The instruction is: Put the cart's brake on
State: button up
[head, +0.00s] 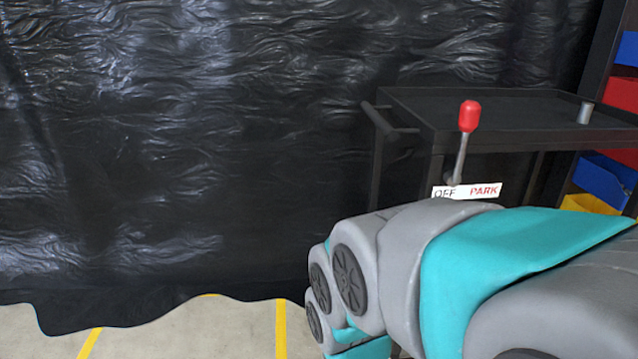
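The black cart (500,105) stands at the right, with a push handle (392,120) at its left end. A brake lever with a red knob (470,115) rises from its near side, close to upright with its top leaning slightly right. Its foot is just above a white label (466,191) reading OFF on the left and PARK in red on the right. My grey and teal arm crosses the lower right, just below the label, and hides the cart's lower part. My gripper is out of view.
A black plastic sheet (180,150) hangs across the left and back. A small grey cylinder (585,113) stands on the cart top. Red, blue and yellow bins (603,180) are at the far right. Yellow lines (281,330) mark the pale floor.

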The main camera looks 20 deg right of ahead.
aim_at(469, 110)
jog(key=z, duration=1.15)
